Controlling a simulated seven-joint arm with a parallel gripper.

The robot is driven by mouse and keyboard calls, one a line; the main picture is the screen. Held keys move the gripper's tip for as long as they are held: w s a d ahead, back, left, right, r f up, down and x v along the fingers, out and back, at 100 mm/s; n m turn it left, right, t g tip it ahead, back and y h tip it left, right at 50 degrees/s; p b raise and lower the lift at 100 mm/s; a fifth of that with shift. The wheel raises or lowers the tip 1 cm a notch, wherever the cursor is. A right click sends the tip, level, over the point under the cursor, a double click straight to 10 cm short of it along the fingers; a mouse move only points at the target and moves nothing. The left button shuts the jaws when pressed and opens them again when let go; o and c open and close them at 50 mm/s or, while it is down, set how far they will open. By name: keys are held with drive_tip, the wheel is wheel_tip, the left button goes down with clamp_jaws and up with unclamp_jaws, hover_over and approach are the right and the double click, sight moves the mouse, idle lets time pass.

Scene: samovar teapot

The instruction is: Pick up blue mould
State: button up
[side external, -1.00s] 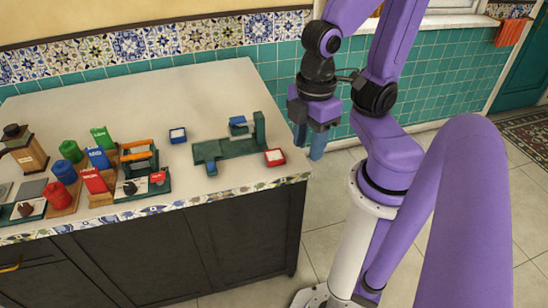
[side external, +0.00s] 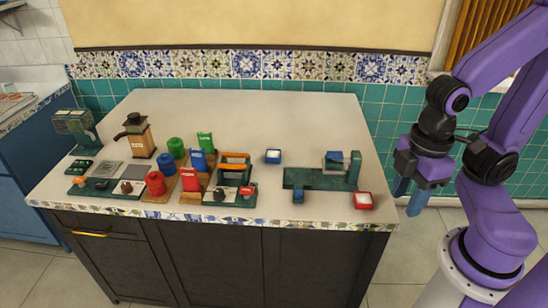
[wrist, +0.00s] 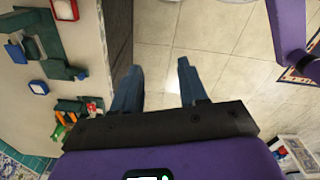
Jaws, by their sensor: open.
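The blue mould (side external: 273,157) looks like a small square blue tray with a white inside. It lies flat on the counter, left of the dark green stand. It also shows near the left edge of the wrist view (wrist: 38,87). My gripper (side external: 407,202) hangs beyond the counter's right end, well apart from the mould. Its two blue fingers (wrist: 159,68) are spread, with only floor visible between them. Nothing is held.
A red square tray (side external: 363,200) lies near the front right counter edge. The green stand (side external: 300,180) has a raised part at its right end. Coloured canisters, bags and an orange-handled rack (side external: 235,160) crowd the left. The back of the counter is clear.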

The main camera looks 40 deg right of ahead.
drive_tip(key=shift+o, duration=0.3)
drive_tip(key=o, duration=0.8)
